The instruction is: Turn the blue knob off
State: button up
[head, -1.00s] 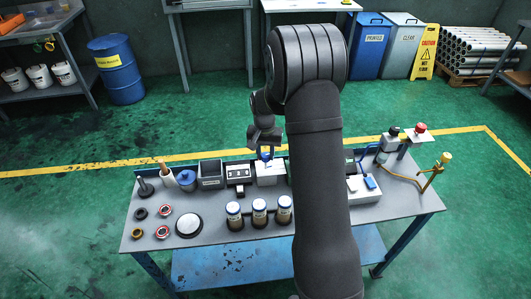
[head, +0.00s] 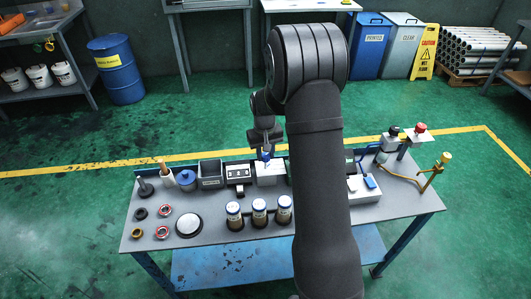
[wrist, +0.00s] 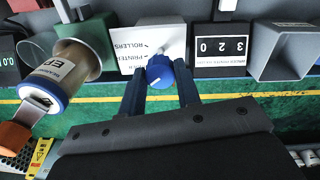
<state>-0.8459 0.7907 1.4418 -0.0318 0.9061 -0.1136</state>
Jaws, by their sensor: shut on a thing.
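The blue knob (wrist: 159,72) sits on a white box (wrist: 128,50) lettered "PRINTER ROLLERS". A pale mark shows on the knob's face in the wrist view. My gripper (wrist: 160,86) has one dark finger on each side of the knob and is shut on it. In the head view my gripper (head: 266,148) is above the white box (head: 270,175), with the blue knob (head: 266,157) small at its tips. The knob's exact setting is hard to read from there.
A counter box (head: 238,172) and an open dark bin (head: 210,174) stand left of the white box. Several blue-lidded jars (head: 259,212) stand in front. My arm hides part of the bench (head: 395,205) to the right.

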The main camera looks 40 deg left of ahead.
aim_at(266, 156)
jog(key=n, duration=0.5)
jog(key=shift+n, duration=0.3)
jog(key=n, duration=0.4)
jog(key=shift+n, duration=0.3)
jog(key=o, duration=1)
jog(key=shift+c, duration=0.2)
jog(key=shift+r, duration=0.1)
notch_tip(266, 156, up, 17)
jog(key=shift+s+r, duration=0.15)
jog(key=shift+d, duration=0.1)
